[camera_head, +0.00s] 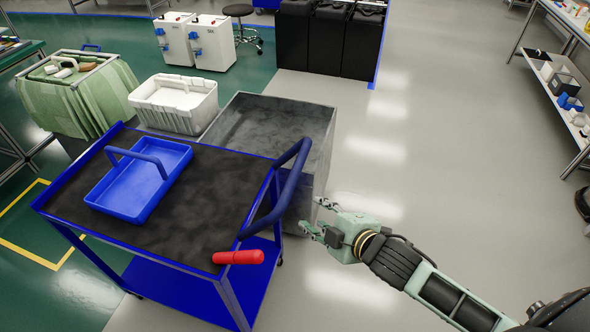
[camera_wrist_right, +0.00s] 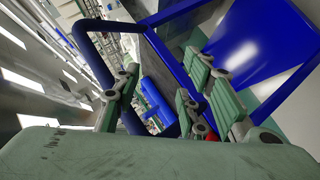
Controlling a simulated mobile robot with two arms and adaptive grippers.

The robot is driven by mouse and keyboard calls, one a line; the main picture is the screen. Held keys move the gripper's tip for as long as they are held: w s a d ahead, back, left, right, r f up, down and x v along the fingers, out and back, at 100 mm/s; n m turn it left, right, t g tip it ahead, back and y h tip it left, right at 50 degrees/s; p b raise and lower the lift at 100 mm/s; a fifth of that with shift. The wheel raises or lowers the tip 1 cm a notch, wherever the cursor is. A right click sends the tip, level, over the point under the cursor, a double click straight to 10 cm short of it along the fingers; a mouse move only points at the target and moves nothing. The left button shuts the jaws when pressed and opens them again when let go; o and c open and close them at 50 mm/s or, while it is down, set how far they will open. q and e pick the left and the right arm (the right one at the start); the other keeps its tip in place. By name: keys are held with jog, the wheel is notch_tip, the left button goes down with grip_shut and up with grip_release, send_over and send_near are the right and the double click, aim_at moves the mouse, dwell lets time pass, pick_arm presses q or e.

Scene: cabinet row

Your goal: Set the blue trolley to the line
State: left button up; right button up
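The blue trolley (camera_head: 170,215) stands at the left front of the head view, with a dark top and a lower blue shelf. Its dark blue push handle (camera_head: 288,190) rises at its right end. The same handle shows in the right wrist view (camera_wrist_right: 98,68), partly hidden behind a finger. My right gripper (camera_head: 316,217) is open and empty, just right of the handle, with a small gap seen in the head view. Its spread fingers also show in the wrist view (camera_wrist_right: 165,85). A yellow line (camera_head: 28,255) marks the green floor left of the trolley. My left gripper is out of view.
A blue tray (camera_head: 140,180) and a red cylindrical thing (camera_head: 238,257) are at the trolley's top. A grey box (camera_head: 300,122) stands close behind the handle. A white basket (camera_head: 178,102) and a green-draped bin (camera_head: 80,95) stand behind. The grey floor at right is clear.

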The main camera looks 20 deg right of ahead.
aim_at(295, 172)
jog(key=w+r+n+y, duration=0.1)
jog(key=r+n, duration=0.1)
jog(key=n, duration=0.1)
jog(key=w+r+n+y, duration=0.2)
jog(key=n, duration=0.1)
jog(key=w+r+n+t+y, duration=0.1)
jog(key=w+r+n+y, duration=0.1)
jog(key=n, duration=0.2)
jog(key=shift+w+d+r, duration=0.1)
jog(key=shift+w+d, duration=0.1)
jog(key=shift+d, duration=0.2)
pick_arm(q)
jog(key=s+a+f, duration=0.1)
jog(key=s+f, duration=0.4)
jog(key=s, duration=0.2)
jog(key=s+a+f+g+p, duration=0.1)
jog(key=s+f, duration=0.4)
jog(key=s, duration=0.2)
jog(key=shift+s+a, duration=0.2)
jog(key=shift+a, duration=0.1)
pick_arm(e)
jog(key=shift+x, duration=3.45)
jog(key=shift+s, duration=0.1)
grip_shut()
